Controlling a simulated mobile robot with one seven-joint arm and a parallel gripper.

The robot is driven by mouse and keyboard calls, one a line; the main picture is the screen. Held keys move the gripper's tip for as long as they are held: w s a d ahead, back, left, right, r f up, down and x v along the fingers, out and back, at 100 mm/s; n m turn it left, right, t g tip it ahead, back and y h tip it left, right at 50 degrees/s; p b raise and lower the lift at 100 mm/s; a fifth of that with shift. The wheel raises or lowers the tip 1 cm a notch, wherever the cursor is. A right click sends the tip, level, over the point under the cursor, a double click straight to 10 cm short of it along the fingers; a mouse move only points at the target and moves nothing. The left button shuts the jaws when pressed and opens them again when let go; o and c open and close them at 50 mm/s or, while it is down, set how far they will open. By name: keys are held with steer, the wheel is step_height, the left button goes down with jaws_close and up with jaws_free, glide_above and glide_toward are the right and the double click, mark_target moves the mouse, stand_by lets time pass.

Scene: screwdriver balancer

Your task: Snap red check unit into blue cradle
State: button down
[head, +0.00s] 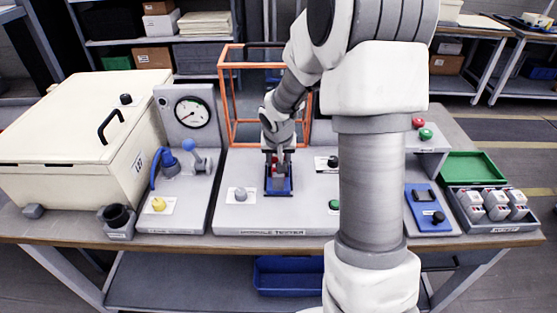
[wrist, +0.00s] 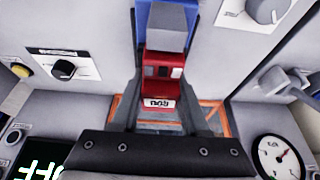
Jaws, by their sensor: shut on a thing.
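The red check unit (wrist: 163,72), with a grey top block and a white label, is between the two fingers of my gripper (wrist: 165,55) in the wrist view. My gripper is shut on it. The blue cradle (wrist: 150,12) shows just beyond the unit at the top of that view. In the head view the cradle (head: 283,191) sits on the grey tester panel, and my gripper (head: 277,163) points down over its rear part. Only a little of the red unit (head: 275,171) shows there. I cannot tell whether the unit is seated or only touching the cradle.
An orange frame (head: 222,95) stands behind the panel. A grey knob (head: 240,194), a black knob (head: 332,162) and a green button (head: 334,205) flank the cradle. A gauge (head: 192,112) stands left. A tray of several units (head: 497,225) lies right. My arm hides part of the bench.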

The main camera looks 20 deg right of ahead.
steer(key=shift+s+f+b, duration=0.4)
steer(key=shift+f+b, duration=0.35)
steer(key=shift+f, duration=0.1)
stand_by(1.6)
steer(key=shift+p, duration=0.4)
steer(key=shift+s+f+b, duration=0.2)
steer(key=shift+f+b, duration=0.1)
steer(key=shift+b, duration=0.4)
stand_by(1.6)
stand_by(0.6)
steer(key=shift+c, duration=1.6)
jaws_free()
steer(key=shift+a+r, duration=0.1)
steer(key=shift+r, duration=0.45)
steer(key=w+p+v, duration=0.1)
steer(key=p+v, duration=0.2)
steer(key=v, duration=1.5)
steer(key=shift+r+p, duration=0.3)
steer(key=shift+p, duration=0.05)
steer(key=shift+w, duration=0.1)
